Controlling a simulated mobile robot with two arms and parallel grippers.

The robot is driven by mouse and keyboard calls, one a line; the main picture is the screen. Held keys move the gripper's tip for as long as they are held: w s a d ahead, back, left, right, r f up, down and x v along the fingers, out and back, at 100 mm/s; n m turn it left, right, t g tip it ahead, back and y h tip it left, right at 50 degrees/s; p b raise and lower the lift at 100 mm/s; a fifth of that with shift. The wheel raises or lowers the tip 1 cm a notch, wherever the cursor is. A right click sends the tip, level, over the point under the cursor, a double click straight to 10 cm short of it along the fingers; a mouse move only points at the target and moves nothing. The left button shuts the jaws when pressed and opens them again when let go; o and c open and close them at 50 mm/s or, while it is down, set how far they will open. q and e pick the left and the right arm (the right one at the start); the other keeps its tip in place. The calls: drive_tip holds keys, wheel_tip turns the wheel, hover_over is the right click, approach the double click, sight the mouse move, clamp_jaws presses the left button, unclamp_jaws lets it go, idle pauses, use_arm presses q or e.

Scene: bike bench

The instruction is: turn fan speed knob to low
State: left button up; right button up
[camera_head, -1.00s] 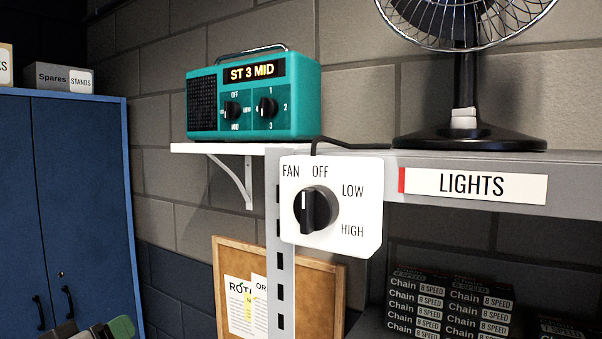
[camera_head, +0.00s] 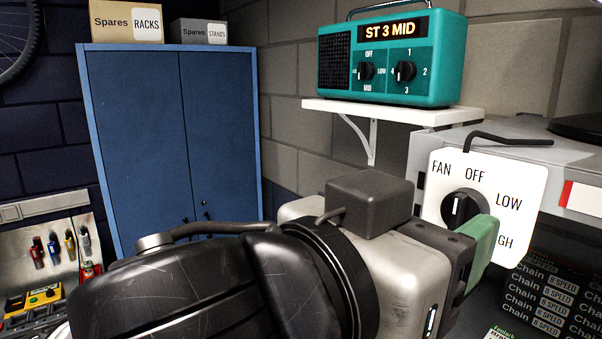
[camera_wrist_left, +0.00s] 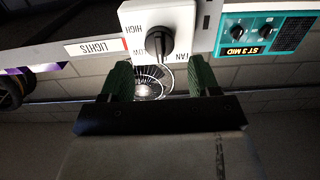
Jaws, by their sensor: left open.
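The fan switch plate (camera_head: 437,205) is white and marked FAN, OFF, LOW and HIGH. In the left wrist view, upside down, the knob (camera_wrist_left: 160,38) lies ahead of the gap between the two green fingers of my left gripper (camera_wrist_left: 160,75). The fingers are apart and empty; I see no contact with the knob. My right gripper is not in view.
A teal radio (camera_head: 445,60) stands on a white shelf (camera_head: 400,112) left of the plate. A grey shelf (camera_head: 500,130) with the fan's black base (camera_head: 580,128) runs above and behind it. Chain boxes (camera_head: 540,290) sit below right. A blue cabinet (camera_head: 140,140) is at left.

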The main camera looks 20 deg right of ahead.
sight(454, 210)
use_arm(q)
drive_tip(key=p+x, duration=0.1)
drive_tip(key=x, duration=0.2)
drive_tip(key=shift+w+d+r, duration=0.1)
drive_tip(key=shift+d+r, duration=0.05)
drive_tip(key=shift+d, duration=0.15)
drive_tip(key=shift+w+d, duration=0.15)
drive_tip(key=shift+d, duration=0.1)
drive_tip(key=shift+c, duration=0.3)
drive_tip(key=c, duration=0.8)
